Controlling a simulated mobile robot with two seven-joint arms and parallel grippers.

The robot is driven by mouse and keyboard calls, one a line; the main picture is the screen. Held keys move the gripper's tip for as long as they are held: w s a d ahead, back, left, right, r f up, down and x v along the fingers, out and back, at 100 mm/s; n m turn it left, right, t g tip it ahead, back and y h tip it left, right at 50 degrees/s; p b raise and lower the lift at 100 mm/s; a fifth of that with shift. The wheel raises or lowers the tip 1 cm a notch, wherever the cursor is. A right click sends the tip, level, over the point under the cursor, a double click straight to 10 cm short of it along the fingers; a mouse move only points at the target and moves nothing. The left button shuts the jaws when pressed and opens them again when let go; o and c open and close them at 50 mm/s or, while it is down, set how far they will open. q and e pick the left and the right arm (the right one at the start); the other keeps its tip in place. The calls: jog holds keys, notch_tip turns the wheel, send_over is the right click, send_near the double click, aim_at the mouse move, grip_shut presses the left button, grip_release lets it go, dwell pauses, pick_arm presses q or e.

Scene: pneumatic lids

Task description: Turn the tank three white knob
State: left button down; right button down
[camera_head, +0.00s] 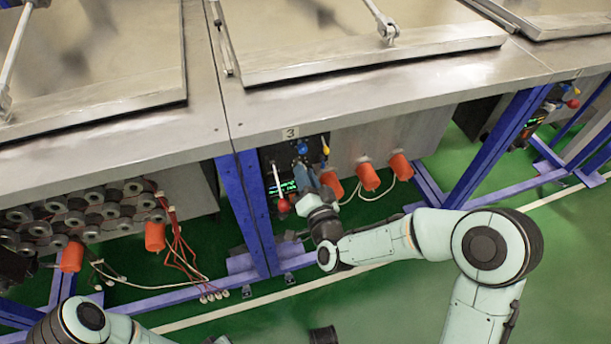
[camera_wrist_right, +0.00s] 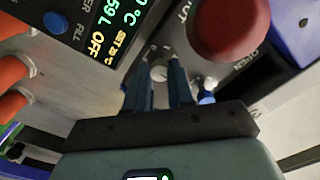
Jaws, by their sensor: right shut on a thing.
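Tank three carries a plate with a 3 (camera_head: 290,132) above its dark control panel (camera_head: 268,158). My right gripper (camera_head: 302,170) reaches the panel from below, and in the head view it covers the knob area. In the right wrist view, the white knob (camera_wrist_right: 158,73) sits between the two blue fingertips of the right gripper (camera_wrist_right: 160,75), which is shut on it. Markings show around the knob. A lit display (camera_wrist_right: 112,30) beside it reads OFF.
Blue knob (camera_head: 303,147) and yellow knob (camera_head: 326,151) sit above. Orange caps (camera_head: 368,177) stick out at right. A blue post (camera_head: 250,215) stands left.

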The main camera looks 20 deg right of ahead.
pick_arm(q)
jog(key=shift+g, duration=0.6)
jog(key=shift+s+a+f+b, duration=0.25)
jog(key=shift+s+f+b, duration=0.3)
jog(key=shift+s+f, duration=0.45)
jog(key=shift+s+a+f+b, duration=0.2)
jog(key=shift+s+f+b, duration=0.45)
jog(key=shift+f, duration=0.4)
pick_arm(e)
jog(key=shift+n, duration=9.7)
jog(key=c, duration=1)
grip_release()
